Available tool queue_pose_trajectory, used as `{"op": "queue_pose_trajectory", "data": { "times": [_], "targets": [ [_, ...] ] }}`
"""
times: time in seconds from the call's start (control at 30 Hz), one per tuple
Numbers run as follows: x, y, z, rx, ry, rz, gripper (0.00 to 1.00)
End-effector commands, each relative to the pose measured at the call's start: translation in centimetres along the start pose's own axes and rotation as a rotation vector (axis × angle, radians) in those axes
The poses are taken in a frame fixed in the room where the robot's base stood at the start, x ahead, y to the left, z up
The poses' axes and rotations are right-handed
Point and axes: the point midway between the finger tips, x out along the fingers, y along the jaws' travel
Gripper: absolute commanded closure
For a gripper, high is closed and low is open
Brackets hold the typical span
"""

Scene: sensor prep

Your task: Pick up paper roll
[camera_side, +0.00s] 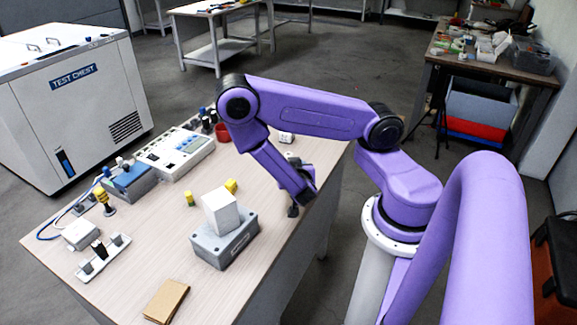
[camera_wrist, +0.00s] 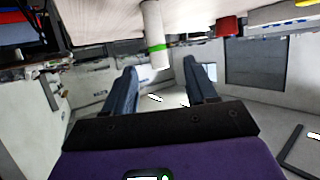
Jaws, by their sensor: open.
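In the wrist view, a white roll with a green band (camera_wrist: 153,28) appears at the top centre, by the wooden tabletop. It looks like the paper roll. My gripper (camera_wrist: 160,66) is open, with its two dark fingers apart and nothing held between them. The roll's end shows in line with the gap between the fingers, but I cannot tell how far ahead it is. In the side view, my gripper (camera_side: 300,199) is low by the table's right edge. I cannot pick out the roll clearly there; my arm may partly hide it.
On the table (camera_side: 130,255) stand a white block (camera_side: 220,211) on a grey box (camera_side: 226,243), a red cup (camera_side: 222,132), a white instrument panel (camera_side: 175,152) and small yellow parts (camera_side: 190,199). A brown cardboard piece (camera_side: 166,301) lies at the front. The table's right edge is close to my gripper.

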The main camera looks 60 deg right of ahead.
Motion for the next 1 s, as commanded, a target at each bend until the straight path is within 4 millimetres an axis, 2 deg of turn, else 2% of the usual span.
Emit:
{"op": "queue_pose_trajectory", "data": {
  "times": [0.37, 0.5, 0.73, 1.0],
  "targets": [
    [2.1, 0.1, 0.0, 0.001, -0.001, 0.002, 0.43],
    [3.9, 0.1, 0.1, 0.004, -0.001, 0.003, 0.43],
    [5.1, 0.1, 0.1, 0.003, -0.001, 0.001, 0.43],
    [8.5, 0.4, 0.3, 0.005, 0.000, 0.003, 0.43]
  ]
}}
